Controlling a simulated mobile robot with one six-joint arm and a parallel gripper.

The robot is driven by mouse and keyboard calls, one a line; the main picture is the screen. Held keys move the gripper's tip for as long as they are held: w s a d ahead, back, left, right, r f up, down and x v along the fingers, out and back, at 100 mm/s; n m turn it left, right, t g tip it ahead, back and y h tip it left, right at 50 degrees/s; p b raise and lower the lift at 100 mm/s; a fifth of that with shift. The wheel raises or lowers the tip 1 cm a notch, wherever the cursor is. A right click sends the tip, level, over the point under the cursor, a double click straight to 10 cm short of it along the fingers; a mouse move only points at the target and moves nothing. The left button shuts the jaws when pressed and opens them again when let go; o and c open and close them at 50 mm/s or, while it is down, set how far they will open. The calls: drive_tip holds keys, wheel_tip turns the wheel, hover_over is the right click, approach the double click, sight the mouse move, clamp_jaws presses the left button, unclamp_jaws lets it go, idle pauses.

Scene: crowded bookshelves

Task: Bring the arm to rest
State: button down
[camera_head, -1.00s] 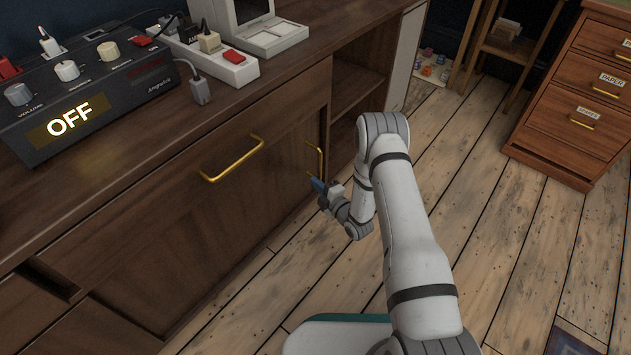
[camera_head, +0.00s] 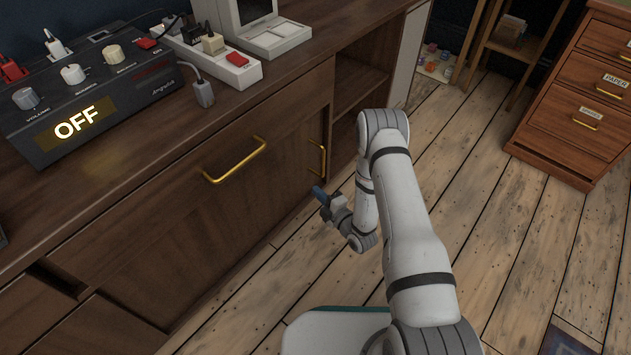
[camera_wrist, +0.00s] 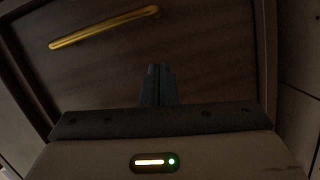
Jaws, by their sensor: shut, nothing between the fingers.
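My gripper (camera_head: 319,194) is in front of the dark wooden cabinet, low and near the small upright brass handle (camera_head: 316,159). Its blue-grey fingers hold nothing and appear closed together in the wrist view (camera_wrist: 157,84). In the wrist view the fingers point at a dark wooden panel, with a brass handle (camera_wrist: 104,27) at the upper left, apart from the fingers. My arm reaches in from the lower right and bends down at the elbow.
The cabinet has a long brass handle (camera_head: 235,160) on its front. On its top stand a black device reading OFF (camera_head: 76,123) and a white power strip (camera_head: 220,62). A wooden drawer unit (camera_head: 575,95) stands at the right. Plank floor (camera_head: 510,240) lies open between.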

drive_tip(key=p+v, duration=0.1)
drive_tip(key=v, duration=0.4)
drive_tip(key=shift+s+d+r, duration=0.1)
drive_tip(key=shift+s+d, duration=0.1)
drive_tip(key=shift+s, duration=0.15)
drive_tip(key=w+d+r+m+g+h+p, duration=0.1)
drive_tip(key=w+d+r+m+h+p, duration=0.2)
drive_tip(key=r, duration=0.6)
drive_tip(key=w+d+r+m+g+h+p, duration=0.1)
drive_tip(key=w+r+p, duration=0.3)
drive_tip(key=r, duration=0.5)
drive_tip(key=w+d+r+m+g+h+p, duration=0.1)
drive_tip(key=w+d+r+h+p, duration=0.15)
drive_tip(key=r+p, duration=0.5)
drive_tip(key=s+d+r+m+g+h+p, duration=0.1)
drive_tip(key=s+d+r+m+p, duration=0.1)
drive_tip(key=r, duration=0.6)
drive_tip(key=s+d+r+m+g+h+p, duration=0.1)
drive_tip(key=s+r+m+p, duration=0.15)
drive_tip(key=r, duration=0.55)
drive_tip(key=s+d+r+m+h+p, duration=0.1)
drive_tip(key=d+r+m+h+p, duration=0.15)
drive_tip(key=r, duration=0.45)
drive_tip(key=s+r+m+g+p, duration=0.6)
drive_tip(key=s+r+m+p, duration=0.5)
drive_tip(key=s+r, duration=1.5)
drive_tip(key=shift+s+d+p, duration=0.35)
drive_tip(key=shift+s+p, duration=0.25)
drive_tip(key=shift+s, duration=0.1)
